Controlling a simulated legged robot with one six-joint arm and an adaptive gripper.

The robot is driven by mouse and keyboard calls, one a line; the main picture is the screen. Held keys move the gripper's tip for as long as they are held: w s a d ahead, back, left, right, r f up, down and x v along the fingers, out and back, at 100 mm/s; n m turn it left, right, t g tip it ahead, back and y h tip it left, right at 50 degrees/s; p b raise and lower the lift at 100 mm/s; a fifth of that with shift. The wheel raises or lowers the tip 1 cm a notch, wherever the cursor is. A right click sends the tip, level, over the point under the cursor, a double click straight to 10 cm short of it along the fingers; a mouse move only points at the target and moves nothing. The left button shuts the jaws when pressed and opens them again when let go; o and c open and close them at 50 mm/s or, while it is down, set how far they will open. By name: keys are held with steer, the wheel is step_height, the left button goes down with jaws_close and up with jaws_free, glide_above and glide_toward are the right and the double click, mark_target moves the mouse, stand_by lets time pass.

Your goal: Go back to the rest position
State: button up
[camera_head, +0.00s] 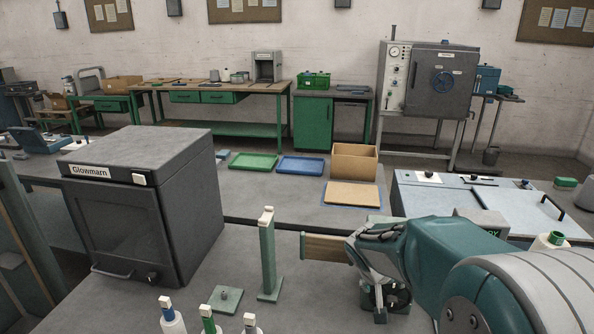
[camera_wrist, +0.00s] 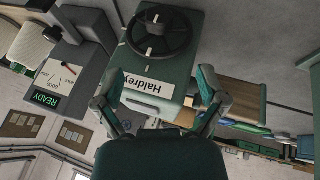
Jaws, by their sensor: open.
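My gripper (camera_head: 368,262) is at the end of my teal arm, right of centre in the head view. In the wrist view my gripper (camera_wrist: 158,85) has its two fingers spread wide, with nothing held between them. Beyond the fingers is a green machine (camera_wrist: 185,60) labelled Haldrey, with a black handwheel (camera_wrist: 160,30). In the head view my gripper and arm hide most of this machine. A wooden piece (camera_head: 325,248) shows just left of my gripper; I cannot tell whether they touch.
A dark Glowmarn cabinet (camera_head: 145,205) stands on the bench at left. A green post (camera_head: 268,255) and several capped bottles (camera_head: 209,322) are near my gripper. Green (camera_head: 253,161) and blue (camera_head: 301,166) trays lie behind. A READY display (camera_wrist: 45,98) shows in the wrist view.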

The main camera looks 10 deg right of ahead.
steer(key=s+a+r+y, duration=0.1)
steer(key=s+a+r, duration=0.2)
steer(key=s, duration=0.4)
steer(key=s+a+r+n+t+y, duration=0.1)
steer(key=s+a+r+y, duration=0.1)
steer(key=s, duration=0.6)
steer(key=s+a+r+n+t+y, duration=0.1)
steer(key=s+a+r, duration=0.3)
steer(key=s, duration=0.3)
steer(key=shift+s+a+r, duration=0.15)
steer(key=shift+r, duration=0.45)
